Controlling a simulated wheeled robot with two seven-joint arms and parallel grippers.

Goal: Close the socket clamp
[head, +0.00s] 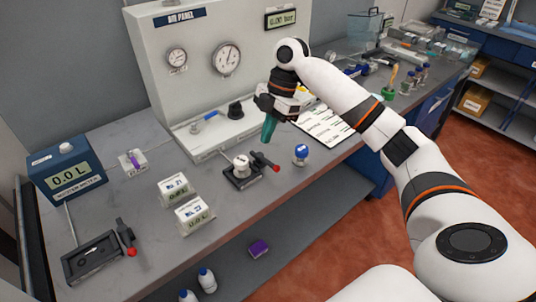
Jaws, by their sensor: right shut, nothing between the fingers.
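A black clamp fixture (240,178) sits near the middle of the bench, with a round white part (241,162) seated on it. Its dark lever with a red tip (276,169) points to the right. A second black fixture (90,262) with a rectangular recess is at the front left, and a red-tipped lever (126,240) stands at its right side. I cannot tell from labels which one is the socket clamp. My right gripper (268,133) is shut and empty, above and behind the middle fixture's lever, with its teal fingers pointing down. My left gripper is out of view.
A blue meter (66,175) reading 0.0 L stands at the left. A blue-and-white knob (301,154) stands right of the lever. The gauge panel (200,85) rises behind.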

